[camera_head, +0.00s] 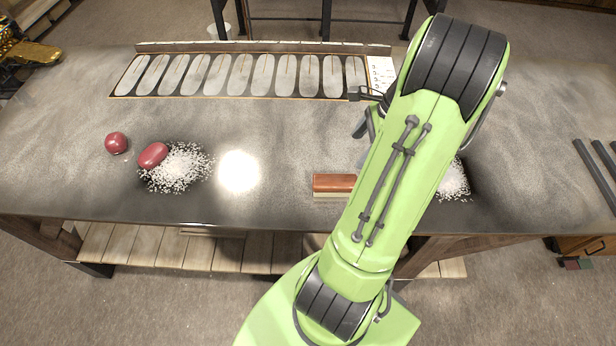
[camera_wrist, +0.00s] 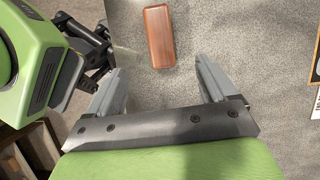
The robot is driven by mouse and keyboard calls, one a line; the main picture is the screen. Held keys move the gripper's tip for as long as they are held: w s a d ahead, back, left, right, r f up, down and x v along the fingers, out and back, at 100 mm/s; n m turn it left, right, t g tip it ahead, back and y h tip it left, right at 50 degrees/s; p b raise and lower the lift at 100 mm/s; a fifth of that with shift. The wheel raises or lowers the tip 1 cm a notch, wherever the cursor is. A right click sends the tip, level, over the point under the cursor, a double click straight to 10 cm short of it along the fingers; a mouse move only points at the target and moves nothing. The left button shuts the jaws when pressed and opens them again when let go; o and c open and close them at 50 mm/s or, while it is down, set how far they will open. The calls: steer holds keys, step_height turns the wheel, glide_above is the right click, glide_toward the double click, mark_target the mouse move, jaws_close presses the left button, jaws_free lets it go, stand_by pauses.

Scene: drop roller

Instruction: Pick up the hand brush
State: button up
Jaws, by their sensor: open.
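The hand brush has a reddish-brown wooden back and a pale lower edge. It lies on the grey tabletop near the front edge, just left of my arm in the head view, where the hand brush (camera_head: 334,184) is partly cut off by the arm. In the wrist view the hand brush (camera_wrist: 158,36) lies ahead of and between the fingers, at the top of the picture. My gripper (camera_wrist: 163,75) is open and empty, apart from the brush. In the head view my arm hides most of the gripper; only a bit of grey finger (camera_head: 361,128) shows.
A dark red ball (camera_head: 116,143) and a red oval object (camera_head: 153,155) sit at the left, by a pile of white bits (camera_head: 178,168). Another white pile (camera_head: 454,182) is partly behind my arm. A slotted tray (camera_head: 123,88) lies along the back. Dark bars (camera_head: 597,170) lie at the right.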

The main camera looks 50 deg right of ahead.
mark_target(336, 180)
steer(key=b+x, duration=0.1)
steer(key=x, duration=1.4)
steer(key=shift+s+f, duration=0.1)
steer(key=shift+f, duration=0.35)
steer(key=shift+s, duration=0.1)
steer(key=shift+f+b, duration=0.25)
steer(key=shift+b, duration=0.05)
steer(key=c, duration=1.1)
step_height(336, 180, up, 11)
steer(key=shift+f+p, duration=0.2)
steer(key=shift+p, duration=0.35)
